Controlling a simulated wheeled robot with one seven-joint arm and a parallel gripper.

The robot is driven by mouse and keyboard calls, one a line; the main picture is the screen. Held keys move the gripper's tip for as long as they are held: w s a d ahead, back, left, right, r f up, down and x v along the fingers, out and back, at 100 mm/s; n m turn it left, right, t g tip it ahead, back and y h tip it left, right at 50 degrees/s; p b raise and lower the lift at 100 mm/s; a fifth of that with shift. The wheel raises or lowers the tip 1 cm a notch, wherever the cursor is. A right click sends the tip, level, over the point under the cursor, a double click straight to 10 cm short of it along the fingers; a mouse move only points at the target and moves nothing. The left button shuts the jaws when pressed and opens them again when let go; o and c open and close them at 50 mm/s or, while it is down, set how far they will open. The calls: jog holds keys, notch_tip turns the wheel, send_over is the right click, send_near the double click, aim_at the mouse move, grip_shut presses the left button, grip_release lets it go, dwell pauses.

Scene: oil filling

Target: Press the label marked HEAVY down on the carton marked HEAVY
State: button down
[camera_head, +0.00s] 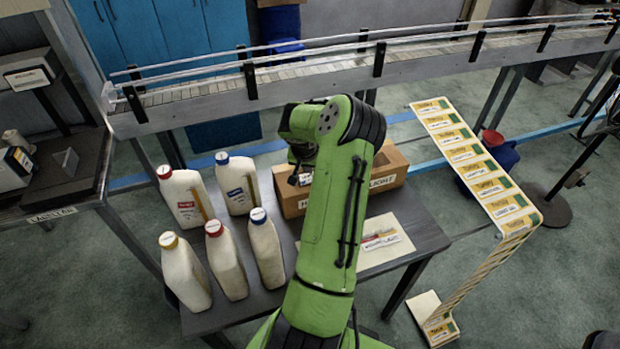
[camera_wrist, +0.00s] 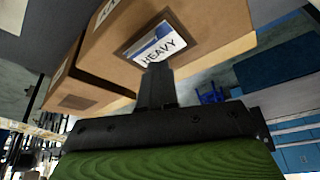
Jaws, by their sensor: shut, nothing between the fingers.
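The label marked HEAVY (camera_wrist: 153,45), white with a blue band, lies against the face of a brown carton (camera_wrist: 215,32) in the wrist view, with a dark border around it. My gripper (camera_wrist: 156,72) is shut and empty, its fingertips at the label's lower edge; I cannot tell whether they touch it. Part of a white printed marking shows on the carton's adjoining side. In the head view my arm hides most of the carton marked with an H (camera_head: 291,204), the label and my fingertips.
Brown carton surface marked LIGHT (camera_head: 388,172) shows right of my arm. A sheet with another label (camera_head: 380,240) lies on the table (camera_head: 425,235). Several white bottles (camera_head: 230,262) stand at left. A conveyor (camera_head: 300,82) runs behind; a label strip (camera_head: 480,165) hangs at right.

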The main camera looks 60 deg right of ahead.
aim_at(308, 177)
jog(key=shift+f+b, duration=0.5)
jog(key=shift+f, duration=0.2)
dwell(0.7)
notch_tip(308, 177, up, 8)
jog(key=p, duration=0.5)
dwell(0.5)
dwell(0.4)
